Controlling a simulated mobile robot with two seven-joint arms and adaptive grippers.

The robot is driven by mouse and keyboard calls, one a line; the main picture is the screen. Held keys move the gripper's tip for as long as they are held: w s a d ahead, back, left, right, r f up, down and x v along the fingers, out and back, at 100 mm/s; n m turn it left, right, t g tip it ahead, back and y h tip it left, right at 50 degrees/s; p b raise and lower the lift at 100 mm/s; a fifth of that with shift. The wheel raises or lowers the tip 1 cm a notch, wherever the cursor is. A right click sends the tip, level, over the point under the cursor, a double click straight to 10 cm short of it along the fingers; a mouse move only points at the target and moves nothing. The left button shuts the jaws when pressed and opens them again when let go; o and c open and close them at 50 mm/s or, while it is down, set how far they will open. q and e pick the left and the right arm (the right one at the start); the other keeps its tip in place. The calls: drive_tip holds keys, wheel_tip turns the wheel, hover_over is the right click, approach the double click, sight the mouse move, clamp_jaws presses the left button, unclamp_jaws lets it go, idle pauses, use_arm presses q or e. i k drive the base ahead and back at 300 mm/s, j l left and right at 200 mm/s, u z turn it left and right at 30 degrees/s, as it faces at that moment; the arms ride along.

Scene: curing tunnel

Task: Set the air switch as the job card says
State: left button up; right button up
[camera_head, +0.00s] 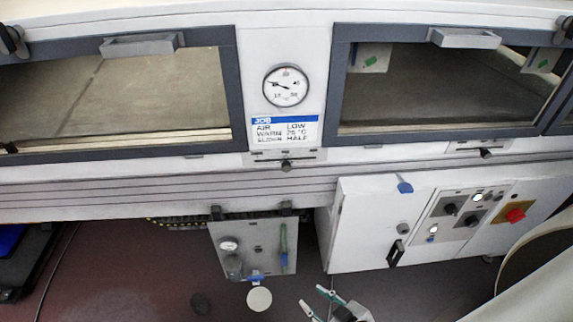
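The job card (285,131) is fixed between the two tunnel windows, with a blue header. It reads AIR LOW, then a WARM line with a temperature that is hard to read, then a line ending in HALF. A control panel (438,222) on the white cabinet carries black knobs, one upper left (450,209) and one lower right (472,220). Their labels are too small to read, so I cannot tell which is the air switch or its setting. My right gripper (312,297) is at the bottom centre, open and empty, below and left of the cabinet. My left gripper is out of view.
A red knob on a yellow plate (515,215) sits right of the panel. A hanging grey plate (262,238) with a gauge and valves is left of the cabinet. A dial gauge (286,86) is above the card.

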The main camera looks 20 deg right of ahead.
sight(450, 210)
drive_tip(key=z, duration=2.05)
